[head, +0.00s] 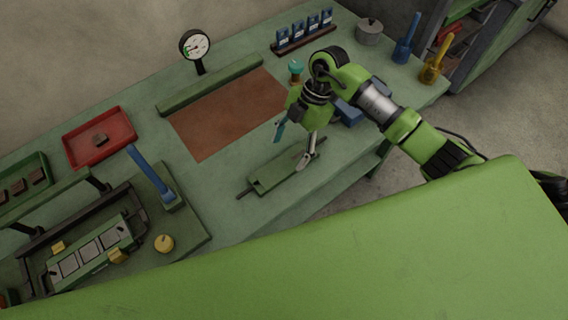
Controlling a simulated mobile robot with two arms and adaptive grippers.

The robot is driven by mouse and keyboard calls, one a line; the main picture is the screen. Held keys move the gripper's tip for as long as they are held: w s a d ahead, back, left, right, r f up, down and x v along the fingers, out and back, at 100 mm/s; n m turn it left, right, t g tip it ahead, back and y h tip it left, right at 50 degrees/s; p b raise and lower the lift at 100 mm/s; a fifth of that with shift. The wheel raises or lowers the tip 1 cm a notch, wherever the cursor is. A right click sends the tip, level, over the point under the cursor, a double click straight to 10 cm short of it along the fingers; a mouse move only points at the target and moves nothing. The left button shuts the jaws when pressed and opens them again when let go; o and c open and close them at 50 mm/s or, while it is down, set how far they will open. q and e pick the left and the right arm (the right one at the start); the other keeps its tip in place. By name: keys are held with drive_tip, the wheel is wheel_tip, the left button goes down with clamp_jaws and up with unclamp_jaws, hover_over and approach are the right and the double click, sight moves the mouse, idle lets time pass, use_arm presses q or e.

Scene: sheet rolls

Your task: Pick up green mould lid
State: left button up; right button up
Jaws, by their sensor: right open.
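The green mould lid (272,180) is a flat, long green piece with a thin dark handle at its end. It lies on the green workbench near the front edge, right of the middle. My right gripper (292,148) points down over the lid with its two fingers spread apart and nothing between them. One finger hides part of the lid's far right side. I cannot tell whether that fingertip touches the lid. My left gripper is not in view.
A brown mat (222,118) lies behind the lid. A mould in a frame (90,255), a blue-handled tool (150,173) and a red tray (100,140) are to the left. A blue block (348,113) sits behind the right arm. A dial gauge (195,45) stands at the back.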

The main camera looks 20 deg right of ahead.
sight(283, 164)
drive_tip(key=p+x, duration=0.1)
drive_tip(key=x, duration=0.3)
drive_tip(key=shift+s+d+f+p, duration=0.15)
drive_tip(key=shift+f+p, duration=0.05)
drive_tip(key=shift+p, duration=0.2)
drive_tip(key=shift+f, duration=0.5)
drive_tip(key=c, duration=1.8)
drive_tip(key=shift+r, duration=0.15)
clamp_jaws()
